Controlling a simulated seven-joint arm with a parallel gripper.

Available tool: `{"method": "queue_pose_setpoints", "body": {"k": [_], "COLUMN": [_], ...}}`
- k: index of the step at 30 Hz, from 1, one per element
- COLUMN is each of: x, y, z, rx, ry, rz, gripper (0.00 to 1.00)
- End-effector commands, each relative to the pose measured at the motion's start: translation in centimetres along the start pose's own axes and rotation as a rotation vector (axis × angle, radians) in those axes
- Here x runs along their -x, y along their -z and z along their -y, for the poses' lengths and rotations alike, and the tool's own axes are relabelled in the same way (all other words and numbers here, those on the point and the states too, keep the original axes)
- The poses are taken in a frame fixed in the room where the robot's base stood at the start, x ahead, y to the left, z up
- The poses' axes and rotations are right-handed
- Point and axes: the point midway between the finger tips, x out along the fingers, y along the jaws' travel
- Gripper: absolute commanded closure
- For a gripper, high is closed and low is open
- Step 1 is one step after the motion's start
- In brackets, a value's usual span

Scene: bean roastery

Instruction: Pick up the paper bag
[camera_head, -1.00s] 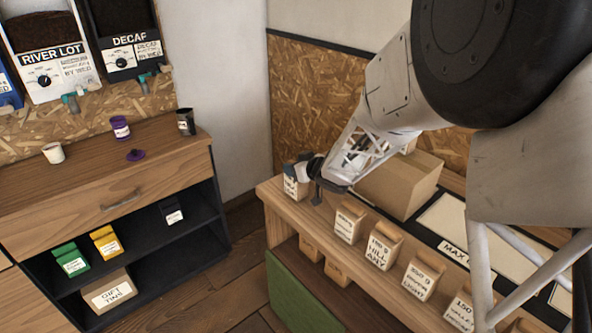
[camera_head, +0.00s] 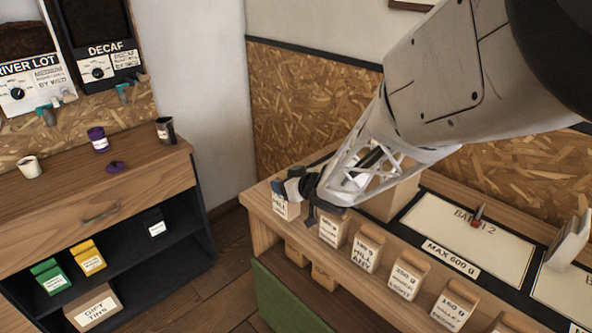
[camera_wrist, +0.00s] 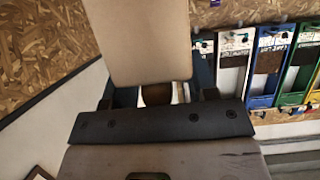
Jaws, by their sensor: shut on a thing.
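A row of tan paper bags with white labels stands along the front edge of the wooden bench. My gripper (camera_head: 302,188) is at the far left end of this row, shut on the end paper bag (camera_head: 287,208). The bag looks upright, and its upper part is hidden by the fingers. I cannot tell whether its base touches the bench. In the wrist view, a plain tan face of the bag (camera_wrist: 140,45) fills the upper middle, in front of my gripper (camera_wrist: 160,95).
Another labelled bag (camera_head: 333,230) stands close to the right of my gripper. A cardboard box (camera_head: 392,200) is behind, partly hidden by my arm. A pale mat (camera_head: 466,235) lies to the right. At left stands a wooden cabinet (camera_head: 70,215) with tins on its shelves.

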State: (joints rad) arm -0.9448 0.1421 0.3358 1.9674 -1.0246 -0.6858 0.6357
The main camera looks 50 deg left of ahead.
Motion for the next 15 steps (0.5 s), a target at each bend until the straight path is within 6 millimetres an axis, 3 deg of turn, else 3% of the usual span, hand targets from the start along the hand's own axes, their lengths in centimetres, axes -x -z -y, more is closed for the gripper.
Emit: {"method": "queue_pose_setpoints", "body": {"k": [6,15], "x": [2.5,4.2], "y": [-0.6,-1.2], "z": [1.5,2.5], "rx": [0.001,0.001], "ry": [0.0,0.0], "rz": [-0.001,-0.001], "gripper": [0.94,0.94]}}
